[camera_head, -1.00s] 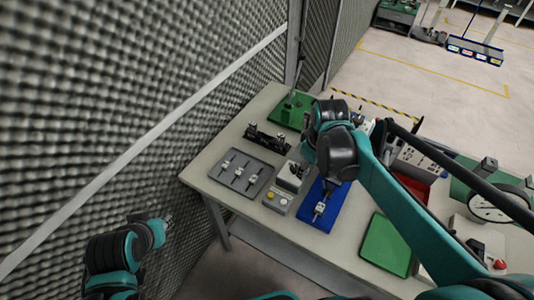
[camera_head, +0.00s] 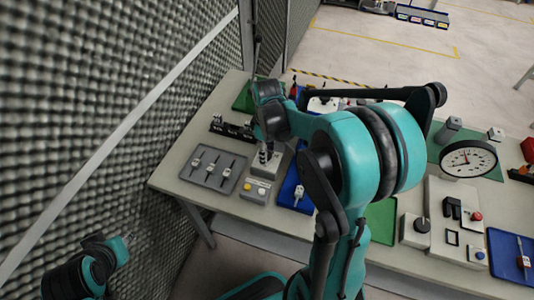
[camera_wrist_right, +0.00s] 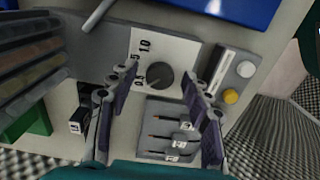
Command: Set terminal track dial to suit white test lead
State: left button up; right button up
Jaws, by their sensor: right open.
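In the right wrist view a round dark dial (camera_wrist_right: 160,77) sits on a white scale plate with printed numbers, among them 1.0. My right gripper (camera_wrist_right: 155,105) is open, its two fingers apart on either side of the dial and nothing between them. In the head view my right gripper (camera_head: 266,150) is over the grey box with the buttons (camera_head: 262,175). Another lead with a pale tag (camera_head: 299,192) lies on the blue mat (camera_head: 290,182). I cannot tell which lead is the white one. My left gripper (camera_head: 126,238) is low at left, away from the table.
A black terminal rail (camera_head: 230,130) stands behind the tray. White and yellow buttons (camera_wrist_right: 231,96) sit beside the dial. A gauge (camera_head: 468,158) and a panel with a red button (camera_head: 476,216) stand at right. The foam wall (camera_head: 90,110) borders the left.

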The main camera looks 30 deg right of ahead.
grip_shut()
jog(key=shift+m, duration=0.3)
jog(key=m, duration=0.4)
jog(key=shift+p, duration=0.4)
jog(key=shift+m, duration=2.3)
